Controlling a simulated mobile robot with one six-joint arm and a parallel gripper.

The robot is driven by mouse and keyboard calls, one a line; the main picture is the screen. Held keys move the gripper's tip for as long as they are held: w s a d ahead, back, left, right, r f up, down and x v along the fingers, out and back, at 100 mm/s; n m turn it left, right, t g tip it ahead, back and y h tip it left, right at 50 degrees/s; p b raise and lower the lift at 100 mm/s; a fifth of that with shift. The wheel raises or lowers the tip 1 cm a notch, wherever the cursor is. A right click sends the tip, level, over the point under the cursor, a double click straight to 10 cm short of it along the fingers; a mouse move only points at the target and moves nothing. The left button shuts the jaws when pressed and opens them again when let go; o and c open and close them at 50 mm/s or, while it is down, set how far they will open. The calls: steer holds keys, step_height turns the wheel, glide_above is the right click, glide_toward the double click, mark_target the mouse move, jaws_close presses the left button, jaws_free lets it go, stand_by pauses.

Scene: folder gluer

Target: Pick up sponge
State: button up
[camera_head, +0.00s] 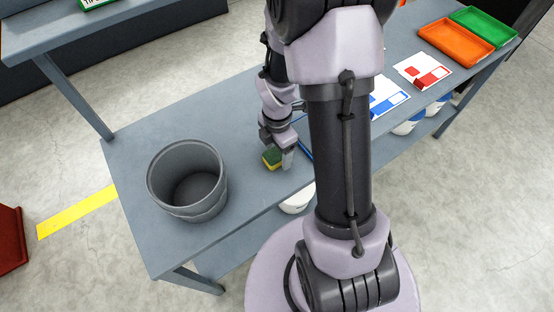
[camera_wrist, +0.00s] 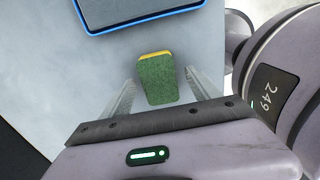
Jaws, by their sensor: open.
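A sponge (camera_head: 271,158), green with a yellow layer, lies on the grey table (camera_head: 245,190) to the right of the grey bucket. In the wrist view the sponge (camera_wrist: 157,80) lies between the two fingers of my gripper (camera_wrist: 160,90), with a gap on each side. My gripper (camera_head: 279,162) is open and low over the table at the sponge. In the head view the gripper partly hides the sponge.
An empty grey bucket (camera_head: 187,182) stands left on the table. A blue-rimmed tray (camera_wrist: 137,12) lies just beyond the sponge. Orange (camera_head: 455,41) and green (camera_head: 484,26) trays sit at the far right. White containers stand on the lower shelf.

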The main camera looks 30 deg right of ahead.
steer(key=shift+f, duration=0.7)
steer(key=shift+r, duration=0.15)
steer(key=shift+c, duration=0.2)
steer(key=c, duration=1.4)
steer(key=shift+o, duration=0.2)
